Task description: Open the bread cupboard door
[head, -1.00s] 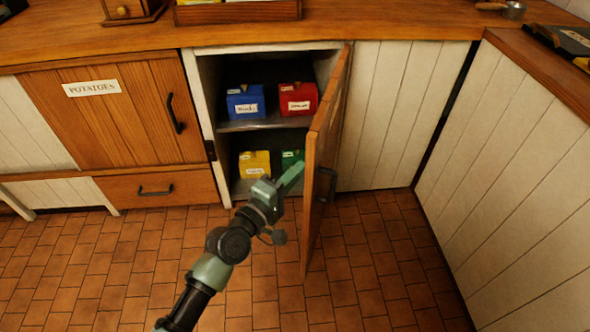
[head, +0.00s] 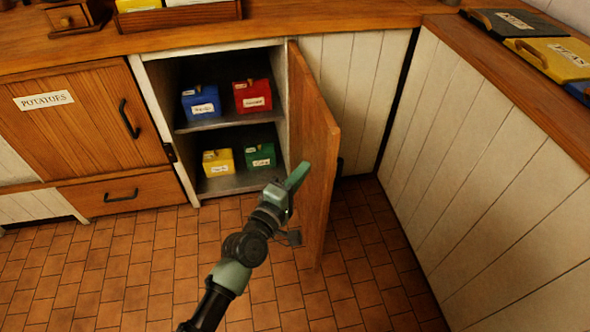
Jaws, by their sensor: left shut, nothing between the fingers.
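The bread cupboard door (head: 313,150) is a wooden panel that stands wide open, swung out toward me on the right side of the cupboard. The open cupboard (head: 228,125) shows two shelves. My left gripper (head: 300,172) is shut and empty, with its green fingers at the inner face of the door, near its lower middle. I cannot tell whether they touch it. The door's handle is on the far face and mostly hidden. My right gripper is not in view.
Inside the cupboard are a blue box (head: 201,103), a red box (head: 253,96), a yellow box (head: 218,162) and a green box (head: 260,155). The potatoes door (head: 85,125) at the left is closed. A white panelled counter (head: 490,190) closes off the right. The tiled floor in front is clear.

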